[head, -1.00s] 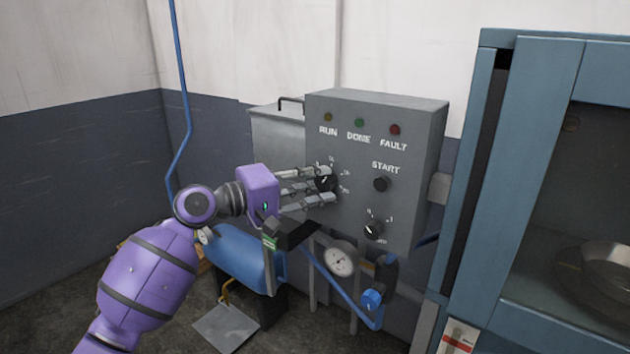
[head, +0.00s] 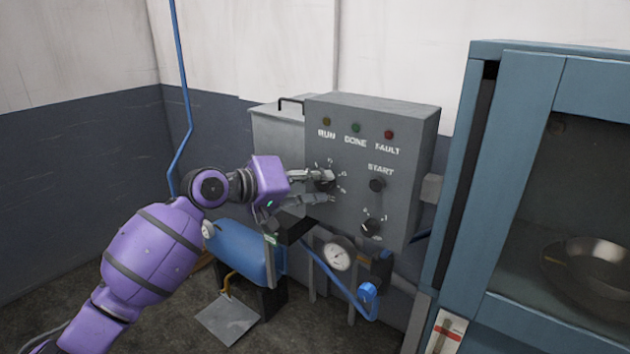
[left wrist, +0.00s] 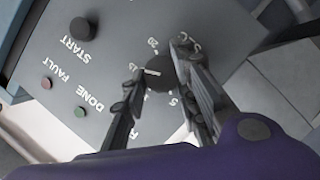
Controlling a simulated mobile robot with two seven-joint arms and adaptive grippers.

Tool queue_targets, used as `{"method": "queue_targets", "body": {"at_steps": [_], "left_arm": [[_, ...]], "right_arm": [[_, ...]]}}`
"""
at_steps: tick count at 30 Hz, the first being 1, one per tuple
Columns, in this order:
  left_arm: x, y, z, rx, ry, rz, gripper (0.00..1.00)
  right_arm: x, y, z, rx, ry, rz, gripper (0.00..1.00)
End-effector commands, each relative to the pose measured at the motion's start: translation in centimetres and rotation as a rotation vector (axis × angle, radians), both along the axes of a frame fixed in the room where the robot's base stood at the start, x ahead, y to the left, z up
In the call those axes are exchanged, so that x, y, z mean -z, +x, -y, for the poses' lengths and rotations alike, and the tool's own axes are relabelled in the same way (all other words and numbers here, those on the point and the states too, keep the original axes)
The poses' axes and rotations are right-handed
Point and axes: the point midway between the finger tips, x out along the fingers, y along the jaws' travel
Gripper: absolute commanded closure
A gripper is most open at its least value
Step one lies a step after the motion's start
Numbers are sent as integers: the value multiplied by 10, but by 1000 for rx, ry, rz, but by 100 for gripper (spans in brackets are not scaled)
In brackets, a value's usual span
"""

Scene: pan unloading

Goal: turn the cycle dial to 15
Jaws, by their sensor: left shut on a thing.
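The cycle dial (head: 324,186) is a dark round knob on the grey control box (head: 405,150), below the RUN and DONE lamps. My left gripper (head: 331,187) reaches it from the left and is shut on it, with the fingers hiding much of the dial and its scale. In the left wrist view the dial (left wrist: 160,73) sits between the two fingers of my left gripper (left wrist: 162,70). A pale pointer line shows on its face, with a 20 and a 5 among the marks around it. I cannot tell which mark it points at. My right gripper is out of view.
The START button (head: 376,185) and a second knob (head: 368,227) are on the same panel, to the right. A blue tank (head: 243,252) and a gauge (head: 337,256) are below. A blue cabinet (head: 508,170) with a metal pan (head: 590,268) inside stands at right.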

Motion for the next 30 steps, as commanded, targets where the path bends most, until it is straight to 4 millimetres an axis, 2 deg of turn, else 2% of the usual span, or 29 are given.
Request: {"method": "queue_targets", "body": {"at_steps": [1, 10, 11, 14, 30], "left_arm": [[-13, -1, 3, 4, -11, 20, 99], [-12, -1, 3, 5, -12, 19, 99], [-12, -1, 3, 5, -12, 19, 71], [-12, -1, 3, 4, -12, 17, 59], [-3, -1, 0, 0, -3, 6, 59]], "right_arm": [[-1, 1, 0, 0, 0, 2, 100], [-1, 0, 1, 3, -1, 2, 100], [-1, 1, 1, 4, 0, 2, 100], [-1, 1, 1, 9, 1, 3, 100], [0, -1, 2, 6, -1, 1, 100]]}}
